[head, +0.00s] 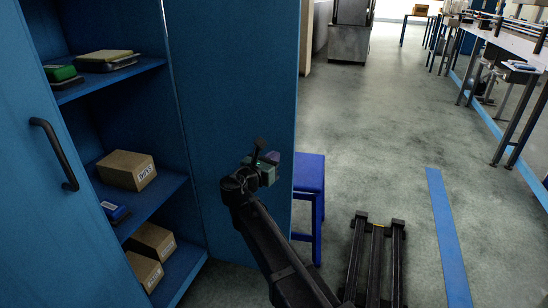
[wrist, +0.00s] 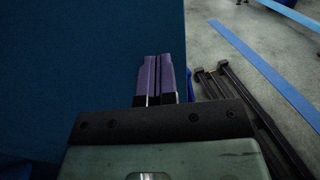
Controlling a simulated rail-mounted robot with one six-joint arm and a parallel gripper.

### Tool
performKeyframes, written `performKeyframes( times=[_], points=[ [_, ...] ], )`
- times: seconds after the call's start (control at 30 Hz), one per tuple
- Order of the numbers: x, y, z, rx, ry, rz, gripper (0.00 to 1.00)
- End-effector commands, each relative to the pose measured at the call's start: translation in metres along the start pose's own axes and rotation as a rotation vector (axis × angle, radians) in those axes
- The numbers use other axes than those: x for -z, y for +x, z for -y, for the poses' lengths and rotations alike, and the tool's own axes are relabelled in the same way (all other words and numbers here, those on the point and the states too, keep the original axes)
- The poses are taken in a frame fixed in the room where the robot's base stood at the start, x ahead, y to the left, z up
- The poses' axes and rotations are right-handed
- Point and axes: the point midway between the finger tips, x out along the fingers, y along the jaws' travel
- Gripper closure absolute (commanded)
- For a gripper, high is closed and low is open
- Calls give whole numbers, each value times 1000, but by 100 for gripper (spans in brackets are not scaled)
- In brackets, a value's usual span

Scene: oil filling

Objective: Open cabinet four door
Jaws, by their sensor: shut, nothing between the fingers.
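A blue cabinet (head: 178,195) stands at the left in the head view, its shelves in plain sight. A blue door with a black vertical handle (head: 55,153) covers its left side. A tall blue panel (head: 235,90), which looks like the other door swung wide open, stands to the right of the shelves. No cabinet number is legible. My gripper (head: 273,158) is in front of this panel near its right edge. In the wrist view its purple fingers (wrist: 158,78) are together and empty beside the blue panel (wrist: 70,70). I cannot tell whether they touch it.
The shelves hold cardboard boxes (head: 127,170) and a green item (head: 60,73). A blue stool (head: 309,175) stands just behind the panel's right edge. A black floor frame (head: 376,260) lies to the right. Open floor extends toward workbenches (head: 500,48).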

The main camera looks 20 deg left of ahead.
Motion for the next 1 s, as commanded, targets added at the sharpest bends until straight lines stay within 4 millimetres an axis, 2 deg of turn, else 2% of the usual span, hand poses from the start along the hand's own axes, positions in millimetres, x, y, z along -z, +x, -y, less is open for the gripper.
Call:
performKeyframes(
  times=[0.07, 0.3, 0.4, 0.53, 0.83, 0.93, 1.0],
  points=[
    [0, -12, 8, 3, 0, 0, 100],
    [0, -77, 30, 2, 0, 0, 100],
    [0, -95, 34, 2, 0, 0, 100],
    [0, -107, 37, 4, 0, 0, 100],
    [0, -108, 37, 6, 41, 0, 100],
    [9, -108, 43, 38, 224, -46, 100],
    [30, -114, 57, 105, 456, -157, 100]
  ],
)
